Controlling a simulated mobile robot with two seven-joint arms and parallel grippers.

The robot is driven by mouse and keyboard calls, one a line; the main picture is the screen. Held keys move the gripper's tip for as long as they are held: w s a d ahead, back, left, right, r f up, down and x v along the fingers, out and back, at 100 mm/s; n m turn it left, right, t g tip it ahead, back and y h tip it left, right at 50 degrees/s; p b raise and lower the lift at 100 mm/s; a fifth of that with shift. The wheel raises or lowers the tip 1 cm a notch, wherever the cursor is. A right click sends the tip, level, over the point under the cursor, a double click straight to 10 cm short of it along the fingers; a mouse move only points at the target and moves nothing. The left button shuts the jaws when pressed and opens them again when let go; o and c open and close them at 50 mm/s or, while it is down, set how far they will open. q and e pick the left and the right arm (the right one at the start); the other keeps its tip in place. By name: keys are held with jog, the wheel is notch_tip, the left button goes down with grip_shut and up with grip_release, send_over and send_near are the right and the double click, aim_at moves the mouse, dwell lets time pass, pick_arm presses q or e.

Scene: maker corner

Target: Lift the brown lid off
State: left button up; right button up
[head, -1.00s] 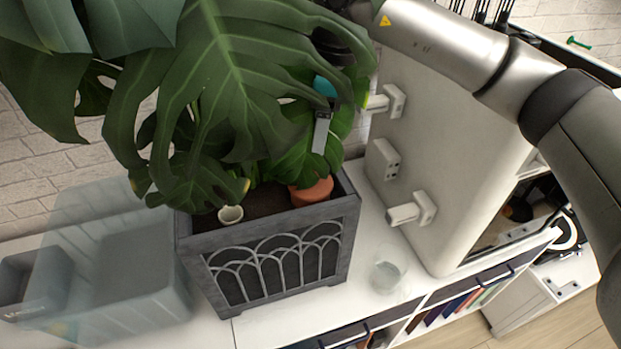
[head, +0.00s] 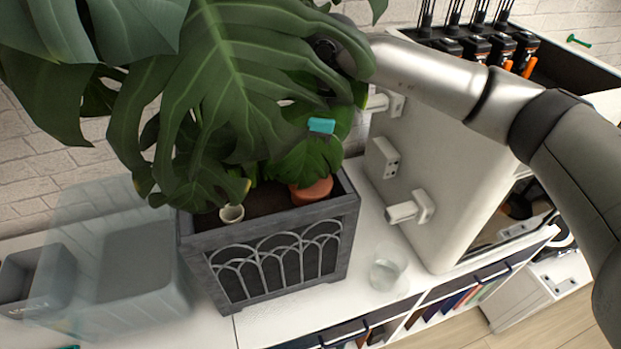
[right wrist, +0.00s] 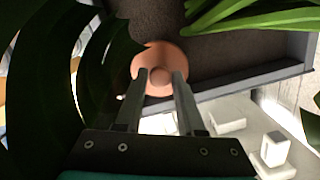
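The brown lid (head: 313,191), round and terracotta-coloured, sits at the right end of the grey planter box (head: 270,264), on or in the dark soil. In the right wrist view the lid (right wrist: 155,55) shows a round knob (right wrist: 160,77) at its middle. My right gripper (right wrist: 159,74) is open, with one fingertip on each side of the knob in that picture; I cannot tell if they touch it. In the head view only a teal part of the right gripper (head: 321,125) shows above the lid; leaves hide its fingers. My left gripper cannot be made out.
Large monstera leaves (head: 235,80) overhang the planter and my right wrist. A small white pot (head: 231,213) stands in the soil. A pale cabinet with pegs (head: 455,190) is close on the right. A clear glass (head: 386,272) and a translucent bin (head: 140,262) flank the planter.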

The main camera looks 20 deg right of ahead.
grip_shut()
dwell(0.3)
